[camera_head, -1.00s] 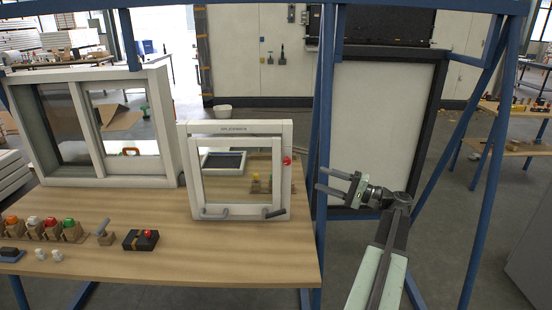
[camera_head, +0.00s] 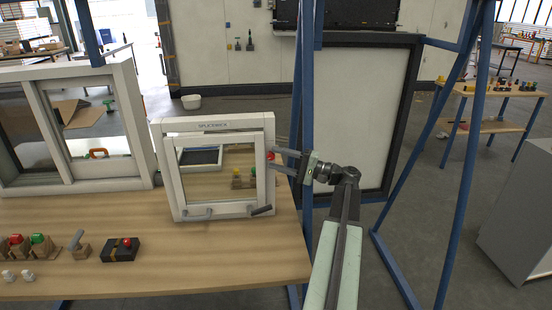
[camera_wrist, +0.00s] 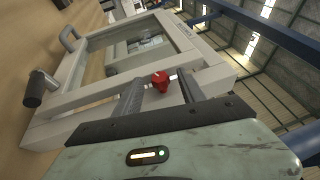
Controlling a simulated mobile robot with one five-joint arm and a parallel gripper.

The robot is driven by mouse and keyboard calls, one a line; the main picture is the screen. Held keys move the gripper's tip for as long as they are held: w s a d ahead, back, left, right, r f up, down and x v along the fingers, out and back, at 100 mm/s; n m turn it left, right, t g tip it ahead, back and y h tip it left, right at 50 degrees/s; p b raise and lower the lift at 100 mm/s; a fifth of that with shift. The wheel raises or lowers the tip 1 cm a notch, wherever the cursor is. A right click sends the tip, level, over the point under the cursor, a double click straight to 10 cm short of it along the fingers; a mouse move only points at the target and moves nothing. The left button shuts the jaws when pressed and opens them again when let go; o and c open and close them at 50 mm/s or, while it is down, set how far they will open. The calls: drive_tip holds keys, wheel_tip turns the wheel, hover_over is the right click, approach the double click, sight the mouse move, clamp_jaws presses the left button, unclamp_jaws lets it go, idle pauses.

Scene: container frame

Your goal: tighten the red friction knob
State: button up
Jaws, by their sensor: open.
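The red friction knob (camera_head: 271,155) sits on the right side of the small white window frame (camera_head: 170,175). In the wrist view the red knob (camera_wrist: 160,80) shows beyond and between the two fingers, near the frame's edge. My gripper (camera_head: 274,160) is open at the right of the frame, with its fingers pointing left at the knob. In the wrist view the gripper (camera_wrist: 160,92) has its fingers apart on either side of the knob. I cannot tell whether either finger touches it.
A larger white sliding window (camera_head: 145,130) stands at the left of the wooden table (camera_head: 240,265). A dark handle (camera_head: 261,210) sticks out at the frame's lower right. A black box with a red button (camera_head: 120,250) lies in front. A blue post (camera_head: 307,100) stands behind my gripper.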

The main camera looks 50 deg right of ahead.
drive_tip(key=shift+w+a, duration=0.15)
clamp_jaws()
drive_tip(key=m+t+b, duration=0.1)
drive_tip(key=t+b, duration=0.1)
drive_tip(key=b, duration=0.2)
drive_tip(key=f+m+t+b, duration=0.1)
drive_tip(key=t+b, duration=0.1)
drive_tip(key=b, duration=0.3)
drive_tip(key=shift+a+m, duration=0.1)
drive_tip(key=shift+m, duration=0.2)
drive_tip(key=shift+r, duration=0.1)
